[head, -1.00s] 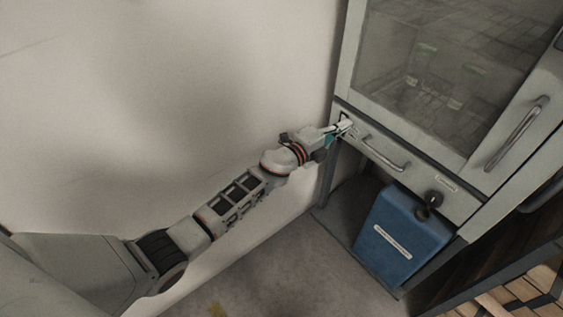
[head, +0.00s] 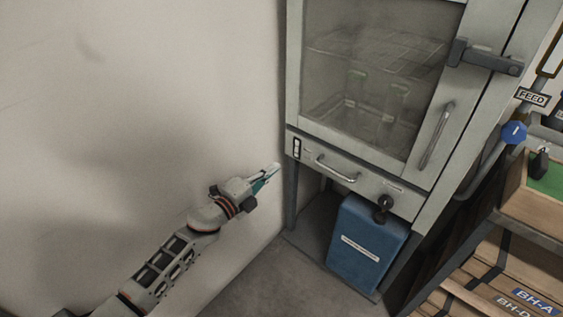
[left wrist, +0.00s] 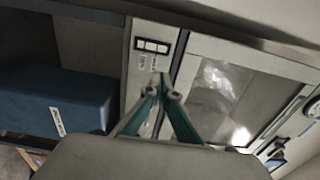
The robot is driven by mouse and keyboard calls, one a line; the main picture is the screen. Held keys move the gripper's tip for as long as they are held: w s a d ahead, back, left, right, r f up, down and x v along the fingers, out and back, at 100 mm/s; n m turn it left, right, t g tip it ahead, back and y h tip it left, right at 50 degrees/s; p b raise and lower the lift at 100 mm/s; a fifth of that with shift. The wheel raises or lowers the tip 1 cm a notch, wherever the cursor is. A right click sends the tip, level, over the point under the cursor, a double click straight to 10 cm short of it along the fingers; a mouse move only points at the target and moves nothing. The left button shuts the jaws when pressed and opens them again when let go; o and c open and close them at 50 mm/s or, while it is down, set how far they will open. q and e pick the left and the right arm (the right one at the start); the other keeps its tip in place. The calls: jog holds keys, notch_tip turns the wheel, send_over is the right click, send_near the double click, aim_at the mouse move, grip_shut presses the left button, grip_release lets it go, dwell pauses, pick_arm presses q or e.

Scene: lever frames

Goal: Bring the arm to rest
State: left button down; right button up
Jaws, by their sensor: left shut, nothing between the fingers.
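My left gripper (head: 270,174) is shut and empty in the head view. It hangs in free air, a little left of the grey cabinet's switch panel, in front of the pale wall. In the left wrist view its green-sided fingers (left wrist: 160,92) meet at the tips, with the rocker switch (left wrist: 152,46) beyond them. The same switch (head: 297,148) sits at the left end of the cabinet's lower panel in the head view, apart from the fingers. My right gripper is not in view.
The grey cabinet (head: 287,60) has a glass door and a bar handle (head: 336,170). A blue box (head: 362,243) stands beneath it. A wooden-sided tray (head: 530,200) and planks are at the right. The pale wall (head: 130,110) lies close along my arm's left side.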

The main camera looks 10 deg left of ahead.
pick_arm(q)
jog(key=s+a+f+n+g+y+p, duration=0.1)
jog(key=s+n+p, duration=0.3)
jog(key=s, duration=0.9)
jog(key=s+a+f+n+g+y+p, duration=0.2)
jog(key=s+n, duration=0.7)
jog(key=s, duration=0.5)
jog(key=s+a+f+n+g+y+p, duration=0.2)
jog(key=s+a+f+n+y+p, duration=0.1)
jog(key=s, duration=1.1)
jog(key=f+n+p, duration=0.1)
jog(key=n+p, duration=0.1)
jog(key=n, duration=0.1)
jog(key=shift+f+n+p, duration=0.3)
jog(key=shift+f, duration=0.1)
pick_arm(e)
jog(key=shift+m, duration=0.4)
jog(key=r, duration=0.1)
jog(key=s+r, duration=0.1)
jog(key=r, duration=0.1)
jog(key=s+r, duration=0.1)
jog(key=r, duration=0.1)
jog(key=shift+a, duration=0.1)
pick_arm(q)
jog(key=shift+s+a, duration=0.1)
